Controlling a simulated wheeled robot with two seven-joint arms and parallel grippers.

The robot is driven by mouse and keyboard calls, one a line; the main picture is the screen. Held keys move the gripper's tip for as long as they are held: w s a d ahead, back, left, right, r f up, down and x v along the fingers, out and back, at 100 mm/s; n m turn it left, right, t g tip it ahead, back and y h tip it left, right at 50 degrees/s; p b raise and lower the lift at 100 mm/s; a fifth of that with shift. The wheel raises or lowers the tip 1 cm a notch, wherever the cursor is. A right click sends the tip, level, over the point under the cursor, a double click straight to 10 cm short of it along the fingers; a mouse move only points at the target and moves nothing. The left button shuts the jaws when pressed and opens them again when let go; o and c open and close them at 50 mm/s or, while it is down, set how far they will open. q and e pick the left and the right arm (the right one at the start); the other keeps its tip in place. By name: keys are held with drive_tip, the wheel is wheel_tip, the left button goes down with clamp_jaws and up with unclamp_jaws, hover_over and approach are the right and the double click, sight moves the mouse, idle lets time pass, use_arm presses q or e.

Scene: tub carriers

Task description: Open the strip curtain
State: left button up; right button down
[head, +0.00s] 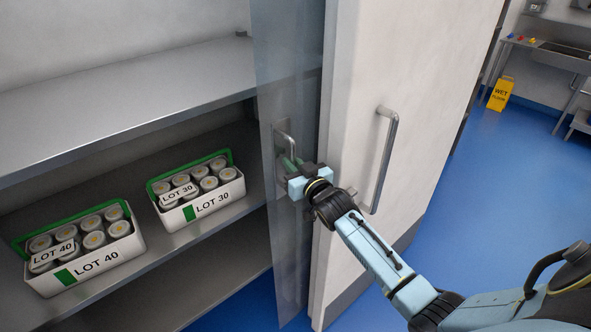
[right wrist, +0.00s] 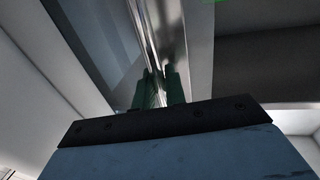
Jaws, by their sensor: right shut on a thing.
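The strip curtain (head: 290,85) is a clear, bluish upright sheet in the middle of the head view, gathered at the right side of the shelf opening. A metal handle (head: 286,133) is on it. My right gripper (head: 290,164) is at the lower part of this handle, its green fingers shut on it. In the right wrist view the fingers (right wrist: 160,88) close around the shiny bar (right wrist: 147,35), and part of the curtain (right wrist: 95,40) shows to its left. The fingers hide part of the bar. My left gripper is not in view.
A white door (head: 400,65) with a long handle (head: 384,160) stands right beside the curtain. On the steel shelf (head: 160,240), white tubs LOT 40 (head: 120,256) and LOT 30 (head: 225,200) hold lidded jars. A yellow wet-floor sign (head: 501,94) stands far right; blue floor (head: 480,190) is clear.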

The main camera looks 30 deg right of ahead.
drive_tip(key=shift+a, duration=0.35)
drive_tip(key=c, duration=1.6)
unclamp_jaws()
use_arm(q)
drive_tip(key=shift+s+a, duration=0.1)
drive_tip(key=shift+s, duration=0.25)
use_arm(e)
drive_tip(key=shift+o, duration=0.2)
drive_tip(key=shift+d, duration=0.1)
drive_tip(key=shift+s, duration=0.1)
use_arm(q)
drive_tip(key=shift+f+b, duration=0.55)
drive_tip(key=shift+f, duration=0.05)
use_arm(e)
drive_tip(key=s, duration=1.3)
drive_tip(key=shift+s+a, duration=0.15)
drive_tip(key=shift+a, duration=0.1)
